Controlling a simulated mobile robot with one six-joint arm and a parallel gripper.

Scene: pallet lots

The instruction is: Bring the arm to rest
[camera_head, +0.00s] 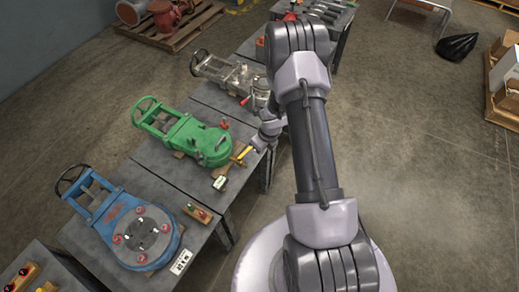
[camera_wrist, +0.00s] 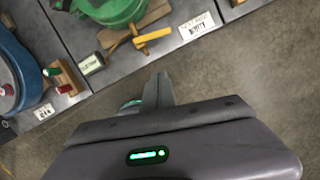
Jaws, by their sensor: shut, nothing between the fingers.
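My gripper (camera_wrist: 159,90) is at the lower middle of the wrist view. Its fingers are shut and empty, over the floor just off a grey table's edge. In the head view my gripper (camera_head: 258,143) is small and partly hidden by my wrist, close to the table edge by the green valve (camera_head: 195,140). My arm rises from my base, bends at the elbow high in the picture and reaches down to the left. A yellow-handled part (camera_wrist: 153,36) lies on the table beyond the fingers, apart from them.
Grey tables (camera_head: 175,178) run along the left, bearing a blue valve (camera_head: 125,230), the green valve and a silver valve (camera_head: 235,80). A small block with red and green knobs (camera_head: 198,213) sits near the edge. Pallets stand behind.

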